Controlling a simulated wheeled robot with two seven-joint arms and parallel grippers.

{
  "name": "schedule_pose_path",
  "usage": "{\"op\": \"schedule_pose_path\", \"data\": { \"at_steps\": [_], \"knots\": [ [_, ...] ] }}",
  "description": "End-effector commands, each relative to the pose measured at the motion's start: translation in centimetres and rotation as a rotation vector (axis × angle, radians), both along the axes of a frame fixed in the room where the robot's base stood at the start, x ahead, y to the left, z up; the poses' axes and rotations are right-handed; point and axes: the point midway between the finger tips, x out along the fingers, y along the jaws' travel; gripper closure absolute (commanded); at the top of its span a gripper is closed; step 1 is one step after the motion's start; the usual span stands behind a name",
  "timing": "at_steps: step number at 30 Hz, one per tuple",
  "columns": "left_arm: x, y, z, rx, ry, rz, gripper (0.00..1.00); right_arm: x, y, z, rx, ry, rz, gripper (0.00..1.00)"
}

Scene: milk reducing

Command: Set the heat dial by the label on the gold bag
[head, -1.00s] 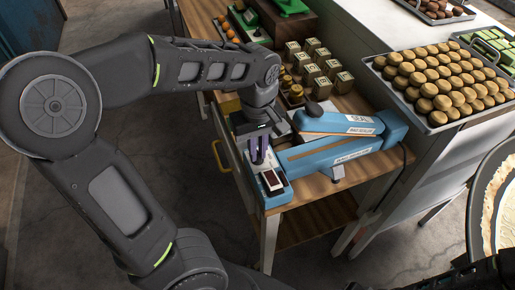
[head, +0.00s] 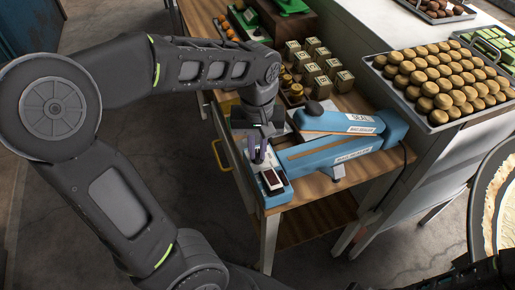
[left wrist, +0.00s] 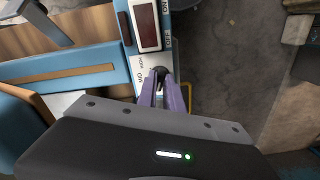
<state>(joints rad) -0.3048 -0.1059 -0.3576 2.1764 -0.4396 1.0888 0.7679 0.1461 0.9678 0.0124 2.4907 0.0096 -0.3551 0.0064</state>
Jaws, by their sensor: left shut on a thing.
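The blue bag sealer (head: 330,148) lies on the wooden bench, with its arm marked SEAL. The black heat dial (left wrist: 159,73) sits on a white panel beside the display. My left gripper (head: 259,158) points down over this panel; its purple fingers are shut on the dial in the left wrist view (left wrist: 160,88). The fingers partly hide the dial and its marks.
A tray of round brown pastries (head: 440,78) stands on the white counter at the right. Small gold pieces (head: 288,82) lie beside the bags. A green device (head: 290,6) is at the back. Open floor lies left of the bench.

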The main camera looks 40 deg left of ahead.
Motion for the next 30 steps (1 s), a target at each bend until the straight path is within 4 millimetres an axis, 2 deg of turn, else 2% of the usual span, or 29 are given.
{"op": "schedule_pose_path", "data": {
  "at_steps": [6, 15, 30],
  "knots": [
    [0.09, 0.06, 0.03, 0.001, -0.003, -0.183, 1.00, 0.04, 0.02, -0.27, 0.001, -0.001, 0.001, 0.64],
    [0.10, 0.05, 0.07, 0.000, -0.003, -0.368, 1.00, 0.07, 0.03, -0.46, 0.002, -0.002, 0.001, 0.64],
    [0.11, 0.03, 0.13, 0.001, -0.004, -0.430, 1.00, 0.08, 0.04, -0.48, 0.002, -0.003, 0.000, 0.64]
  ]
}}
